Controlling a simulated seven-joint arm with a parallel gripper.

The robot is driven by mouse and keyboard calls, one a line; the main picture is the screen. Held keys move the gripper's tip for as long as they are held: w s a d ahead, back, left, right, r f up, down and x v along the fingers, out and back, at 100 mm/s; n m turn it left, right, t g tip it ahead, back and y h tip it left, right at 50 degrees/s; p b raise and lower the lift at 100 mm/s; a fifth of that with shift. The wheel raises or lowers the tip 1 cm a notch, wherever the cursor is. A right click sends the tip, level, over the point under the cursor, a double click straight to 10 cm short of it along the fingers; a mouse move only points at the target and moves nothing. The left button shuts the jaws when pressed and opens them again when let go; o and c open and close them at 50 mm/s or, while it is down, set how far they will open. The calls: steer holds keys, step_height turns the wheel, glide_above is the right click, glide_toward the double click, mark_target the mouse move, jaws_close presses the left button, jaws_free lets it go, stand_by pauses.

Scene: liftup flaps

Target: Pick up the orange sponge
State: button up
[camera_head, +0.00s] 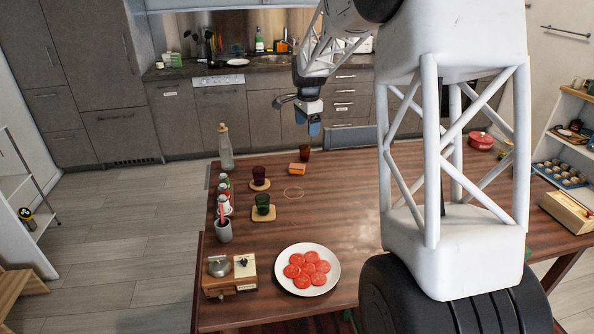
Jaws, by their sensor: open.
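The exact height of the fingers over the table is hard to tell. My white arm covers much of the table's right half.
The table (345,205) also holds a dark red glass (259,175), a green glass (263,203), a tall bottle (225,147), a plate of red slices (333,256) and a wooden box (230,275).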

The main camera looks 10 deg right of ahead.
steer(key=w+d+f+m, duration=0.1)
steer(key=w+f+m, duration=0.3)
steer(key=w+f, duration=0.8)
steer(key=m+g, duration=0.1)
steer(key=m, duration=0.2)
glide_toward(300, 166)
steer(key=shift+s+f, duration=0.7)
steer(key=shift+w+f+m, duration=0.3)
steer(key=shift+w+f, duration=0.1)
steer(key=shift+f, duration=0.25)
steer(key=shift+f, duration=1.3)
steer(key=shift+f, duration=0.15)
steer(key=shift+w+f, duration=0.15)
steer(key=shift+f, duration=2.25)
steer(key=shift+c, duration=0.2)
